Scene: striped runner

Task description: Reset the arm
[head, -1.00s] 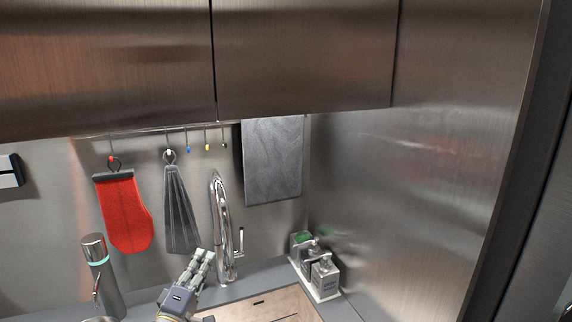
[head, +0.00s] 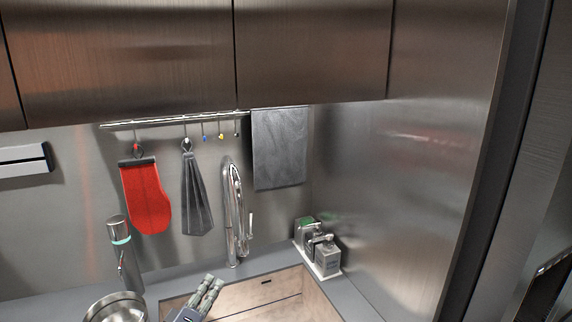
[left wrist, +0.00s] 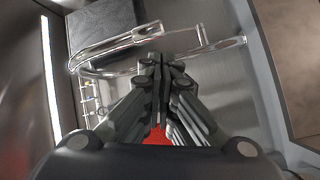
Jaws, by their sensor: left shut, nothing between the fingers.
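My left gripper (head: 212,288) shows at the bottom of the head view, over the left part of the sink (head: 262,305). Its fingers are together and hold nothing. In the left wrist view the shut fingers (left wrist: 160,65) point toward the chrome faucet (left wrist: 120,45), which crosses in front of them. The faucet (head: 233,215) also stands behind the sink in the head view. My right gripper is not in view.
A red mitt (head: 146,197), a grey cloth (head: 196,195) and a dark towel (head: 279,150) hang from the rail. A dispenser set (head: 318,250) stands right of the sink. A metal pot (head: 117,307) and a tall bottle (head: 125,255) stand left. Cabinets (head: 310,50) hang above.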

